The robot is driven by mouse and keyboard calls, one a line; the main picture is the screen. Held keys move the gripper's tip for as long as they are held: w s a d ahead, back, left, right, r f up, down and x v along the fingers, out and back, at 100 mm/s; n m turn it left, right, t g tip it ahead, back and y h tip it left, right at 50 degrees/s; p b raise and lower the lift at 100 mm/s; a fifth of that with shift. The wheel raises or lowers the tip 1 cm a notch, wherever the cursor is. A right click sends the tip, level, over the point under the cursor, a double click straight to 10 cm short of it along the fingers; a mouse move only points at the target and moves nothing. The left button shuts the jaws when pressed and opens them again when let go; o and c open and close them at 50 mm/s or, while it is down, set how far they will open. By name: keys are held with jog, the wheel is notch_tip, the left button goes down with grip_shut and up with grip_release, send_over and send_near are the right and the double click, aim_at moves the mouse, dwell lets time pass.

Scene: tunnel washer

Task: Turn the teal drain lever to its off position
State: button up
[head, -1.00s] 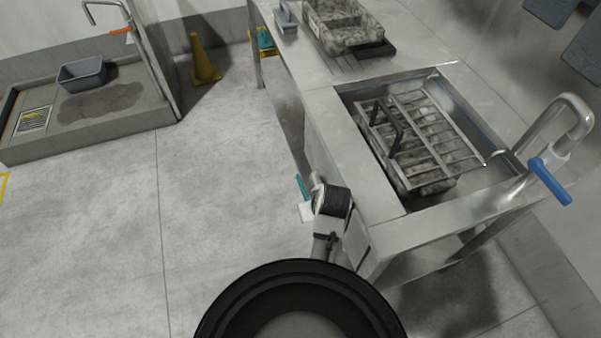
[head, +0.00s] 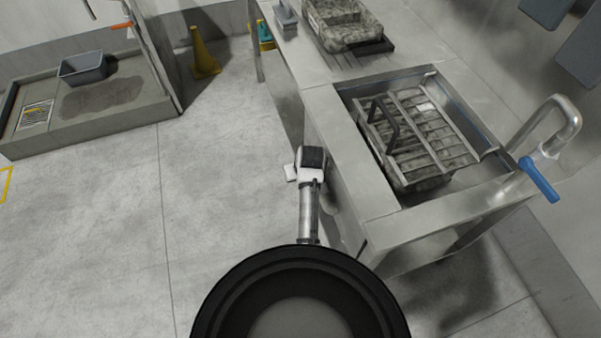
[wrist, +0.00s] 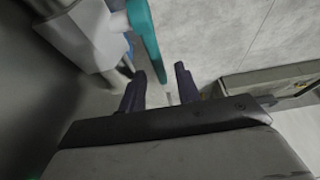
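The teal drain lever (wrist: 146,42) shows in the wrist view as a bar running down from the top edge. Its lower end lies just beyond and between my fingertips, and I cannot tell whether they touch it. My gripper (wrist: 160,84) is open, its two dark fingers apart with nothing clasped between them. A pale grey block-shaped fitting (wrist: 88,36) is left of the lever. In the head view my arm's end is low beside the sink bench (head: 343,165), and it hides the lever there. My fingertips are also hidden in that view.
A yellow cone (head: 203,55) and a low basin (head: 95,120) are at the back left. The floor left of the bench is clear.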

jog(key=shift+w+f, duration=0.1)
jog(key=shift+f, duration=0.15)
grip_shut()
